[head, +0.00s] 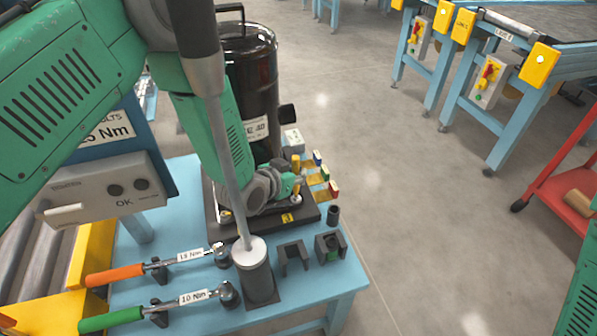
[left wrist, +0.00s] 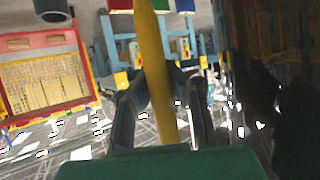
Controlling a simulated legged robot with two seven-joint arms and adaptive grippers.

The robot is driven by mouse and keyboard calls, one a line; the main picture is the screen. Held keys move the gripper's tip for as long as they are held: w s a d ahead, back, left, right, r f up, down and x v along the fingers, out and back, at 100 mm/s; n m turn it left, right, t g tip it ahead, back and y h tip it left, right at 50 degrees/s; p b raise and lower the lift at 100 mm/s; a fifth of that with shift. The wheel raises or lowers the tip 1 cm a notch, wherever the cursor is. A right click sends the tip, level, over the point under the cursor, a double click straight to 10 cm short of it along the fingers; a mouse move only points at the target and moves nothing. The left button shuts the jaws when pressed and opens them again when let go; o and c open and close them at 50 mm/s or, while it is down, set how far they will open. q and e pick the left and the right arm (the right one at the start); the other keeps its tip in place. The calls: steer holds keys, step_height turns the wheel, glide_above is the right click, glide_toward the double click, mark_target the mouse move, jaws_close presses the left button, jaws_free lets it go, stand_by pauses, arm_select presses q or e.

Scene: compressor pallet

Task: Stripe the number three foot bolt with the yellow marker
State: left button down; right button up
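My left gripper (head: 290,186) is low over the front right of the compressor base. In the left wrist view the yellow marker (left wrist: 160,75) stands between its two fingers, which are shut on it. The black compressor tank (head: 252,90) stands on a dark base (head: 305,214). A yellow tag with a 3 (head: 287,217) is on the base's front edge, just below the gripper in the picture. The number three foot bolt cannot be made out; my gripper and wrist cover that corner. Whether the marker tip touches anything cannot be told. My right gripper is out of view.
Two torque wrenches, orange-handled (head: 115,275) and green-handled (head: 112,319), lie left. Dark sockets and holders (head: 329,246) stand front right. Blue, green and red-ended blocks (head: 325,178) sit beside the base.

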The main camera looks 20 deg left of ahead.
mark_target(294, 158)
arm_select(q)
steer(key=shift+r+p, duration=2.15)
steer(key=shift+r, duration=0.4)
